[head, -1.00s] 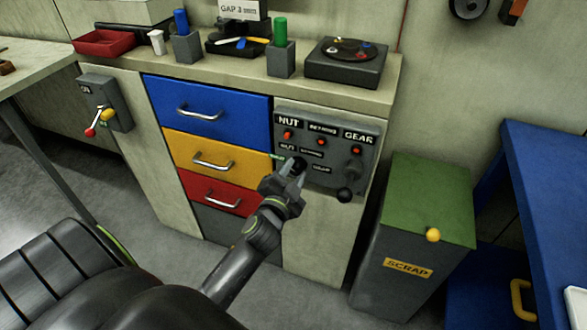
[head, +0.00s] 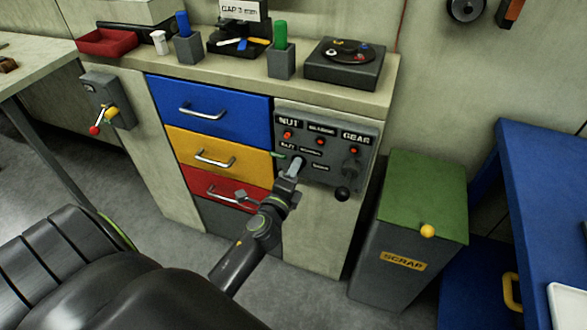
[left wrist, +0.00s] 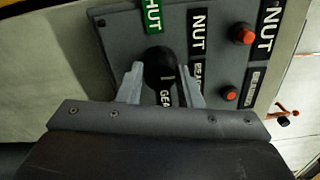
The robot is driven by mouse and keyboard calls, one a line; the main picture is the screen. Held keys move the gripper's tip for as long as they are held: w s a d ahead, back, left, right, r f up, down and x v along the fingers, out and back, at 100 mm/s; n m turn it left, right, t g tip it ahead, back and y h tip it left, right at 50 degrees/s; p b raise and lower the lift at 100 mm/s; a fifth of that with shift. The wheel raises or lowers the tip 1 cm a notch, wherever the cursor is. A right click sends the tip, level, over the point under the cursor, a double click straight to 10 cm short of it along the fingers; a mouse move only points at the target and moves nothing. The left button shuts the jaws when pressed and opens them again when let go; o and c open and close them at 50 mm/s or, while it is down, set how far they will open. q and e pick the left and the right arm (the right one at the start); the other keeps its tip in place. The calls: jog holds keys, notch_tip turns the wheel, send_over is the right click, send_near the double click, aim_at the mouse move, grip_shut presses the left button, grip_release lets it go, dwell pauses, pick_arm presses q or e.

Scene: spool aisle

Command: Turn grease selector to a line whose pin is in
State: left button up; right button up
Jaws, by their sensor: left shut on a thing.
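The grey selector panel (head: 335,190) is on the cabinet's right front. My left gripper (head: 292,170) is shut on its black selector knob (left wrist: 159,66), with a finger on each side. Around the knob are a green SHUT label (left wrist: 153,16) and NUT, BEARING and GEAR labels. A pale mark on the knob appears to face the GEAR label (left wrist: 165,97), partly covered by the gripper. Red pins sit under the upper labels NUT (head: 287,135), BEARING (head: 320,142) and GEAR (head: 354,150). How far each is in is hard to tell. My right gripper is out of view.
Blue, yellow and red drawers (head: 210,108) are to the left. A green-lidded scrap bin (head: 415,195) stands to the right, and a blue bench (head: 550,190) beyond it.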

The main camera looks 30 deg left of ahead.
pick_arm(q)
jog(key=shift+f+m+p, duration=0.1)
jog(key=shift+m+p, duration=0.55)
jog(key=shift+m, duration=2.05)
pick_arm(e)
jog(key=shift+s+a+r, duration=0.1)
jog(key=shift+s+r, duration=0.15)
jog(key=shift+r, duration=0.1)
pick_arm(q)
jog(key=o, duration=1)
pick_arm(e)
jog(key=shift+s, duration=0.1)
pick_arm(q)
jog(key=shift+b+v, duration=1.95)
jog(key=shift+v, duration=6.8)
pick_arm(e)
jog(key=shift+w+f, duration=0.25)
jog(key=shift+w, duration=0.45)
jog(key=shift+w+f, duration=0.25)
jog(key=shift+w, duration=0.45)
pick_arm(q)
jog(key=shift+w+d, duration=0.1)
